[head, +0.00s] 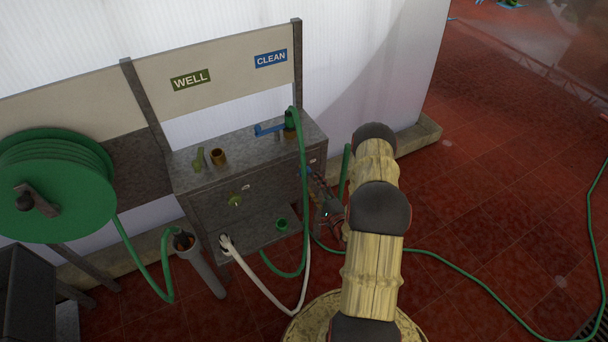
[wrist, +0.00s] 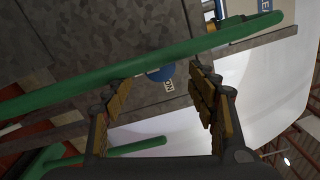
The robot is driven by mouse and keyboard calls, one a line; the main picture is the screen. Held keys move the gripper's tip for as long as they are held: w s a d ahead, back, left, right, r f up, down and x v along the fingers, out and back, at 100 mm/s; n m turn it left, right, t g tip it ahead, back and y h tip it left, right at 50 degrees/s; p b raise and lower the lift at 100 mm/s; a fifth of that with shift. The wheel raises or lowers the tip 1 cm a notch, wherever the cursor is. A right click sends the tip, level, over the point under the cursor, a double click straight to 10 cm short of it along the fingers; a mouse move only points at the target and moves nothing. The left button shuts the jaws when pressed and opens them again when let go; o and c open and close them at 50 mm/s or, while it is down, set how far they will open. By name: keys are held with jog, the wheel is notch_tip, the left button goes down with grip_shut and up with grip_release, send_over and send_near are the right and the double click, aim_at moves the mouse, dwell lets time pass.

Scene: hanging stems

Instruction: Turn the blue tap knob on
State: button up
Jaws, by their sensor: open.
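The blue tap knob (wrist: 161,72) shows in the wrist view, partly hidden behind a green hose (wrist: 150,65), with a pale "ON" label (wrist: 169,86) beside it. It is on the front face of a grey metal cabinet (wrist: 85,30). My gripper (wrist: 158,82) is open, with one finger on each side of the knob in this view. No contact shows, and the gap to the knob is hard to judge. In the head view my gripper (head: 318,182) is at the right end of the cabinet, where the knob is mostly hidden.
A hose reel (head: 50,190) stands at left.

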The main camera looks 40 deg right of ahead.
aim_at(306, 174)
jog(key=shift+b+x, duration=0.6)
jog(key=shift+x, duration=3.3)
jog(key=c, duration=0.3)
jog(key=shift+f, duration=0.1)
jog(key=c, duration=0.9)
